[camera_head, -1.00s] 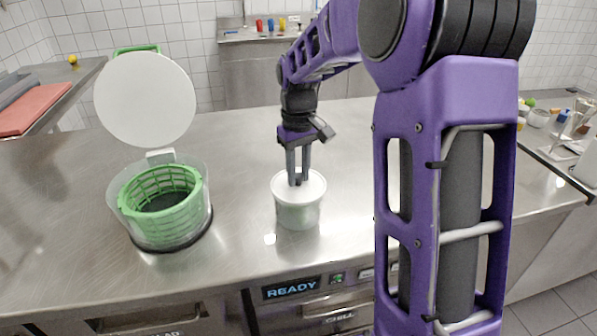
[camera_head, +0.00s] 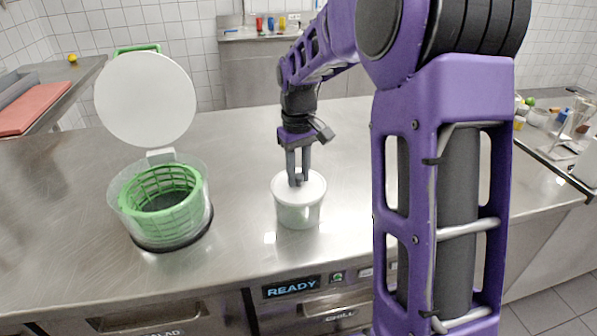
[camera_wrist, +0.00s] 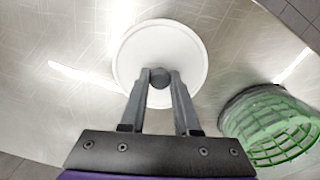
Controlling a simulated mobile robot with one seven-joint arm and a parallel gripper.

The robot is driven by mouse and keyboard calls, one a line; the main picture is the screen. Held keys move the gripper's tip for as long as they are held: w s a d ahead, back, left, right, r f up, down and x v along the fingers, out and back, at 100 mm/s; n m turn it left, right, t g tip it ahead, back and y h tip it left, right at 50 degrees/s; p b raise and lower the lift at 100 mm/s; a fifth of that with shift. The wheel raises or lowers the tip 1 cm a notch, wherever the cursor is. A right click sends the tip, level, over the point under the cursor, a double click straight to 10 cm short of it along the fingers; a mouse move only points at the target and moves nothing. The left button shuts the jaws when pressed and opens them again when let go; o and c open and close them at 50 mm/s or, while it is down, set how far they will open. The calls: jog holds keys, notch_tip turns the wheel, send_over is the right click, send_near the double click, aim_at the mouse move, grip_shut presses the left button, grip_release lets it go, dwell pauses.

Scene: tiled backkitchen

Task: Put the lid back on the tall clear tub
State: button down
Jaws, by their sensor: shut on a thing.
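The tall clear tub (camera_head: 298,216) stands upright on the steel counter, near its front edge. The white round lid (camera_head: 313,186) lies level over the tub's mouth; I cannot tell whether it is pressed down fully. My gripper (camera_head: 298,180) points down from above and is shut on the small grey knob at the lid's middle. In the wrist view the lid (camera_wrist: 190,50) fills the upper middle and my fingertips (camera_wrist: 160,76) are closed around the knob. The lid hides most of the tub there.
A clear salad spinner (camera_head: 200,205) with a green basket (camera_head: 165,186) and a raised white cover (camera_head: 145,98) stands left of the tub. A red board (camera_head: 30,108) lies on the far-left counter. The counter (camera_head: 235,150) between spinner and tub is clear.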

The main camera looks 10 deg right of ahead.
jog(key=shift+c, duration=0.4)
grip_release()
dwell(0.4)
jog(key=shift+r+p, duration=1.1)
jog(key=shift+r, duration=2.4)
grip_shut()
